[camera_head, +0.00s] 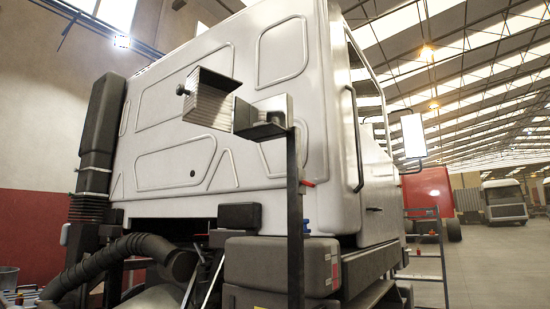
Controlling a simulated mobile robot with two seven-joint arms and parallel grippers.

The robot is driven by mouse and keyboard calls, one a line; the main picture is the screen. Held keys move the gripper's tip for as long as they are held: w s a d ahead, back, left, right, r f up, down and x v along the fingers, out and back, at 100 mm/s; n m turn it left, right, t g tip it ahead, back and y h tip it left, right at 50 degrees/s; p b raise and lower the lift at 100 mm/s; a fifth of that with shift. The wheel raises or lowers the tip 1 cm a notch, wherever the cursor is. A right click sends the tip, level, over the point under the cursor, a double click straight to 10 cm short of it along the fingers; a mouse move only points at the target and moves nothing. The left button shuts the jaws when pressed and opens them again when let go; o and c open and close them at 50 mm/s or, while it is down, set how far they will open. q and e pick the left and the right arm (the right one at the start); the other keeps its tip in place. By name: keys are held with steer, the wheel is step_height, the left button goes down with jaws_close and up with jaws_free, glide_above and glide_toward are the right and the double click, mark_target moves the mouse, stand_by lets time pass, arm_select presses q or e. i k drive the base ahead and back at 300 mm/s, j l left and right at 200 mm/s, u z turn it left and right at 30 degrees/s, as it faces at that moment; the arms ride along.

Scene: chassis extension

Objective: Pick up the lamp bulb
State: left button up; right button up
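I cannot make out a loose lamp bulb in the head view. A metallic box-shaped fixture (210,95) shows in front of the white truck cab, with a small dark round knob (182,90) on its left side; I cannot tell whether this is a lamp part. A second grey bracket-like piece (262,118) is beside it, near the top of a dark upright post (295,220). Neither of my grippers shows in this view.
The white truck cab (240,50) fills the middle. A dark corrugated hose (110,260) and black tank (265,270) are low in front. A ladder-like metal stand (430,255) is at right. Open floor (500,260) lies beyond it.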

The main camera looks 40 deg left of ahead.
mark_target(262, 113)
steer(key=u, duration=2.1)
steer(key=i+l, duration=0.15)
steer(key=l, duration=0.15)
steer(key=i+l, duration=0.1)
steer(key=l, duration=0.2)
steer(key=i+l, duration=0.15)
steer(key=l+u, duration=0.05)
steer(key=l, duration=0.05)
